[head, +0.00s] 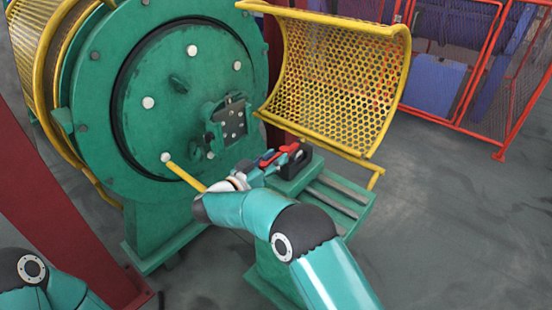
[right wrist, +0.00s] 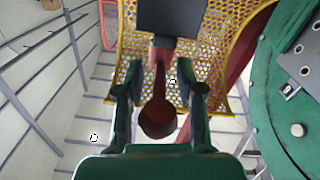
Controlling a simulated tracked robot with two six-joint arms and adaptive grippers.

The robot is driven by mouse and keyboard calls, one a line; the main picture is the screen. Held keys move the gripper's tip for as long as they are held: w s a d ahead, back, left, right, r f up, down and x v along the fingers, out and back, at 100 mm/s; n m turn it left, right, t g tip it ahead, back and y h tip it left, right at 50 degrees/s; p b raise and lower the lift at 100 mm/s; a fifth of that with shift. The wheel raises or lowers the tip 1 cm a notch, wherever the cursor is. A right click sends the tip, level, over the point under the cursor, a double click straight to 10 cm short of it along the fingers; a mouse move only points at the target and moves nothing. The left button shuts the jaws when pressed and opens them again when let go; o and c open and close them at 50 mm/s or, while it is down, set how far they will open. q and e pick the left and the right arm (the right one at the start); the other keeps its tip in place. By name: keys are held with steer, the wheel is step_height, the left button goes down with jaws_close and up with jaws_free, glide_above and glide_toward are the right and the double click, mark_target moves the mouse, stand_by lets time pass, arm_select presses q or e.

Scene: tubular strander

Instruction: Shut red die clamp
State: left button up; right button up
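The red die clamp (head: 268,158) shows in the head view as a small red piece beside a black block (head: 294,154), on the green stand right of the big green disc. In the right wrist view the clamp is a dark red lever (right wrist: 159,82) with a round knob end, running down from the black block (right wrist: 170,18). My right gripper (head: 263,170) is at the clamp. In the right wrist view the right gripper (right wrist: 160,78) is open, one finger on each side of the lever, with visible gaps. My left gripper is out of view.
A large green disc machine (head: 185,95) stands left of the clamp. A yellow perforated guard (head: 335,75) hangs open above and behind it. A yellow rod (head: 184,175) lies close to my right wrist. Red fencing (head: 470,125) stands at the back right; the floor there is clear.

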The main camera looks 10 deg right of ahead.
steer(key=v, duration=0.7)
steer(key=shift+s+f, duration=0.1)
steer(key=shift+s, duration=0.05)
stand_by(0.3)
